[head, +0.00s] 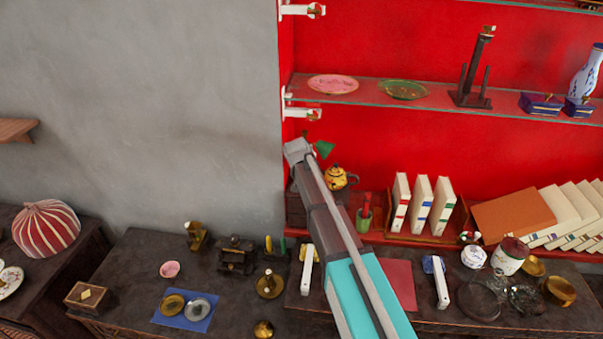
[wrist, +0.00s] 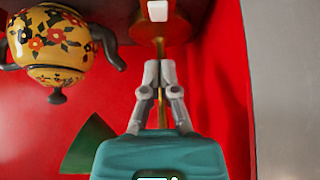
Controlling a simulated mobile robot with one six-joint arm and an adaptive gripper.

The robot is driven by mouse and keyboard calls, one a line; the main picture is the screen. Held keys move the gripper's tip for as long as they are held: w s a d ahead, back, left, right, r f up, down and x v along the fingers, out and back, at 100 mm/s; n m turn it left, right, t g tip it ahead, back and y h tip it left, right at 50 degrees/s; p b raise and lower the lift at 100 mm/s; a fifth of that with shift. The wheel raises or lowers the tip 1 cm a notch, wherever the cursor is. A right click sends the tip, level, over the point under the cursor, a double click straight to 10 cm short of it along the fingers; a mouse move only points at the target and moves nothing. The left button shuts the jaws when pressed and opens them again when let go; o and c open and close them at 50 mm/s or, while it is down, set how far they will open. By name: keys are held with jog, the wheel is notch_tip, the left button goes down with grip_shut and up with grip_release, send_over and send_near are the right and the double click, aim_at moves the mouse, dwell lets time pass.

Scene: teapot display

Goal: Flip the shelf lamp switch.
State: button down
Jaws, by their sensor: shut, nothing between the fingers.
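The shelf lamp has a green shade (head: 324,149), which also shows in the wrist view (wrist: 88,146). In the wrist view, where things appear upside down, its thin brass stem (wrist: 161,108) runs behind my gripper to a round base at the top. A small white block (wrist: 158,10), which looks like the switch, is on that base. My gripper (wrist: 158,64) is shut and empty, its fingertips just short of the base in the picture; I cannot tell whether they touch it. In the head view, my arm hides the base and the fingers.
A yellow flowered teapot (wrist: 58,45) stands close beside the lamp; it also shows in the head view (head: 338,178). The red wall is close behind. A glass shelf (head: 440,104) with plates is above. White books (head: 421,206) stand right of my arm, and a crowded dark table lies below.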

jog(key=shift+s+f+b, duration=0.2)
jog(key=shift+f+b, duration=1.6)
jog(key=shift+f, duration=0.3)
jog(key=shift+a, duration=0.15)
